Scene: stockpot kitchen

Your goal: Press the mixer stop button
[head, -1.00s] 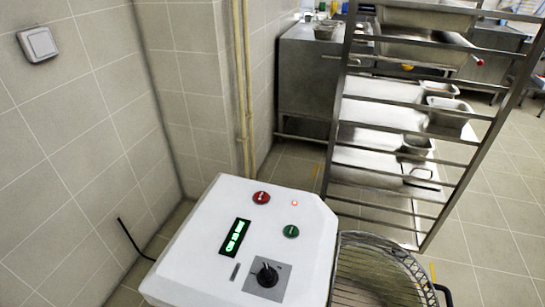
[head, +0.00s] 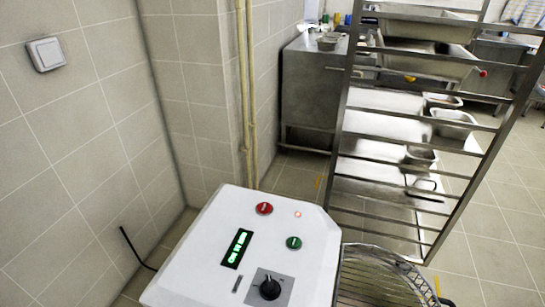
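The mixer's white top panel (head: 210,240) is at the bottom middle of the head view. A red button (head: 264,208), which looks like the stop button, sits near the panel's far edge. A green button (head: 293,243) is nearer and to its right. A green-lit display (head: 237,248) and a black knob (head: 269,287) are on the same panel. Neither of my grippers is in view.
A wire bowl guard (head: 375,275) adjoins the panel's right side. A tall metal rack (head: 345,130) stands behind it, with metal pans beyond. Tiled walls with a light switch (head: 46,54) and yellow pipes (head: 246,100) are at left. Nothing covers the panel.

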